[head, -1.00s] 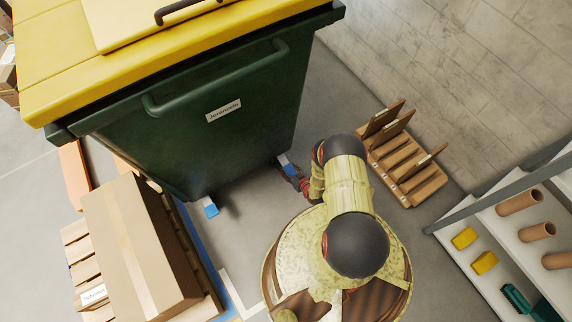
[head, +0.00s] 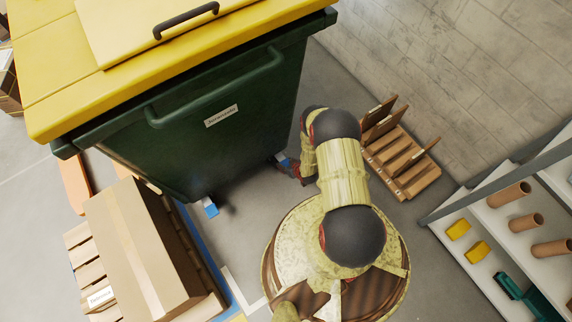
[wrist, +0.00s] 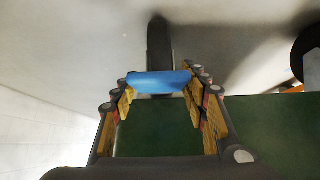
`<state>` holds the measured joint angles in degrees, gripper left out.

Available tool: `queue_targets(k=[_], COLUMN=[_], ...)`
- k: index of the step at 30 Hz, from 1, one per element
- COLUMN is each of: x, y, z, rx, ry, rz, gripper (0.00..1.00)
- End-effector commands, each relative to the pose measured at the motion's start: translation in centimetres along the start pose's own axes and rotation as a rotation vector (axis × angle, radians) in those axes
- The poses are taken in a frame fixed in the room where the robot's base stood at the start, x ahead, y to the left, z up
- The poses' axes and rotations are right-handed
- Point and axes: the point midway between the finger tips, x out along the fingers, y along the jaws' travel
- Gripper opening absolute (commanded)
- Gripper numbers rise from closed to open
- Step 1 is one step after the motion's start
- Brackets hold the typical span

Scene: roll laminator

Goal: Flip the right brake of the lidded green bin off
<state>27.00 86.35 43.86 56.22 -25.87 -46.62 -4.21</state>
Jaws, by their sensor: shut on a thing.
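The green bin (head: 215,145) with a yellow lid (head: 60,75) fills the upper left of the head view. Its right brake, a small blue pedal (head: 281,157), shows low at the bin's right corner, partly hidden by my arm. In the wrist view the blue pedal (wrist: 160,84) lies between the two fingers, in front of a dark wheel (wrist: 160,45). My gripper (wrist: 160,92) is shut on this pedal. In the head view the fingertips are mostly hidden behind my arm. The left blue brake (head: 210,208) stands apart, further left.
A cardboard box (head: 140,245) on a wooden pallet (head: 83,262) stands at lower left. A grey shelf (head: 485,215) with tubes and yellow items is at far right. Floor between bin and rack is partly clear.

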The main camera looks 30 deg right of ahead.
Motion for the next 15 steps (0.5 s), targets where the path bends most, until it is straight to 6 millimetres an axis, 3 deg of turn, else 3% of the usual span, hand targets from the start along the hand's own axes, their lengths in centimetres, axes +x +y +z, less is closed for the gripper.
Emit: queue_targets(k=[8,9,15], x=[0.06,0.06,0.04], y=[0.18,0.19,0.13], z=[-0.77,-0.81,-0.58], rx=[-0.003,-0.003,-0.002], ry=[0.013,0.014,0.01], rz=[0.001,0.001,0.001], gripper=[0.0,0.45,0.57])
